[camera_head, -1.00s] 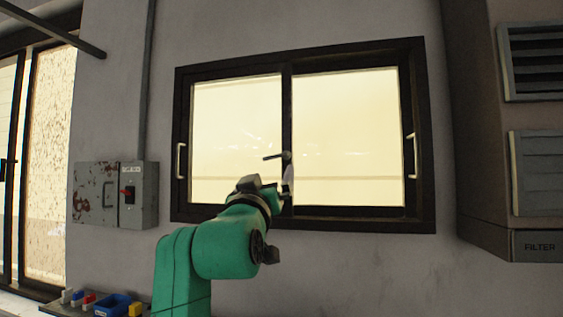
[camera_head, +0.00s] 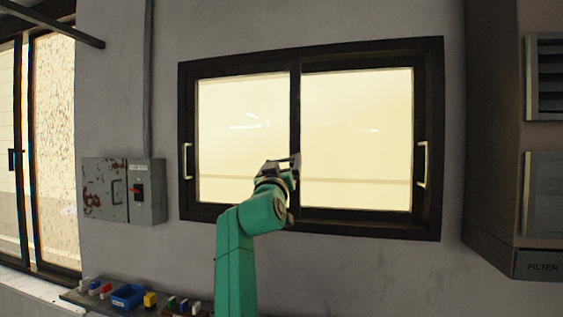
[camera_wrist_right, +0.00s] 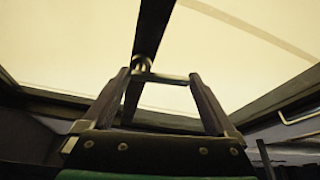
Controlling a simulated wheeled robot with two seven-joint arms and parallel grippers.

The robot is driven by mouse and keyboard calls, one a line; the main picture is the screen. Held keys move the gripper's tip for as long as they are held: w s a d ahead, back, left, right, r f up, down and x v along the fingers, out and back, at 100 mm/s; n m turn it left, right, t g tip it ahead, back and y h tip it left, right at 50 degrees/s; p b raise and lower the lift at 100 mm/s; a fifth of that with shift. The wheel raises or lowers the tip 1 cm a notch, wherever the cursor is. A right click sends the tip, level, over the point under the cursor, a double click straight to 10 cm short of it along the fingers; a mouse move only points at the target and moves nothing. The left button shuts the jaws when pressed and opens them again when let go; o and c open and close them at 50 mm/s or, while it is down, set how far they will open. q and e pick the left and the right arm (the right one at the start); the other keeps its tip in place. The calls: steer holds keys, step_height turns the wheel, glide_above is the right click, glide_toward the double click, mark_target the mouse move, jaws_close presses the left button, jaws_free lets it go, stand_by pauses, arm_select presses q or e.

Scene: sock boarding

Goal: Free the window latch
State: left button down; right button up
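The window latch shows in the right wrist view as a round pivot with a short metal lever (camera_wrist_right: 163,79) on the dark middle post of the window (camera_head: 295,100). The lever lies roughly level across the gap between my right gripper's fingertips. My right gripper (camera_head: 283,161) is at the latch in the head view, and its fingers hide most of it. In the right wrist view the fingers (camera_wrist_right: 160,76) stand wide apart, one near each end of the lever. I cannot tell whether they touch it. My left gripper is not in view.
A grey electrical box with a red switch (camera_head: 137,190) hangs left of the window. A shelf at lower left holds a blue bin (camera_head: 128,295) and several small coloured items. A filter cabinet (camera_head: 490,130) stands at the right. Pull handles (camera_head: 187,161) sit on the window sides.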

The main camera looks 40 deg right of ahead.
steer(key=c, duration=0.6)
steer(key=shift+o, duration=0.2)
steer(key=shift+m+g+h+b, duration=0.3)
steer(key=shift+m+g+b, duration=0.2)
steer(key=shift+m+b, duration=0.35)
steer(key=shift+r+m+g+h, duration=0.25)
steer(key=shift+m+g+h, duration=0.15)
steer(key=shift+m, duration=0.75)
steer(key=o, duration=1)
steer(key=shift+w+a, duration=0.1)
